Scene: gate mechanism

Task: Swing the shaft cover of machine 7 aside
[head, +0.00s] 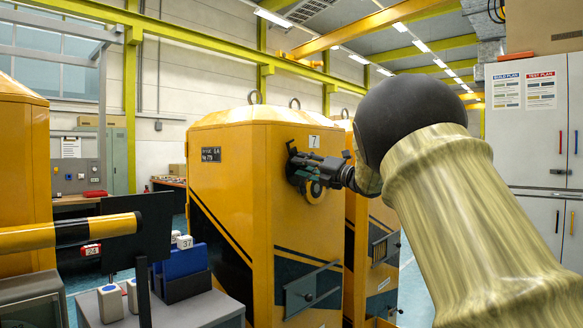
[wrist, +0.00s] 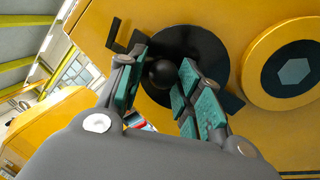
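Machine 7 (head: 230,185) is a yellow cabinet with a "7" label on its front. In the wrist view, a round black cover (wrist: 205,45) with a ball knob (wrist: 162,74) lies against the yellow front. To its right, a yellow ring (wrist: 257,80) surrounds a dark disc with a grey hexagonal shaft end (wrist: 293,71), which is uncovered. My gripper (wrist: 165,62) is at the cover, its teal-padded fingers apart on either side of the knob. Narrow gaps seem to show beside the knob. In the head view, my gripper (head: 311,172) partly hides the cover.
A second yellow machine (head: 357,225) stands close on the right. A yellow-black barrier bar (head: 70,233) and a grey bench (head: 200,312) with blue bins (head: 181,267) are at left front. Lower on the machine's front is a dark panel with a handle (head: 309,295). White cabinets (head: 535,140) stand right.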

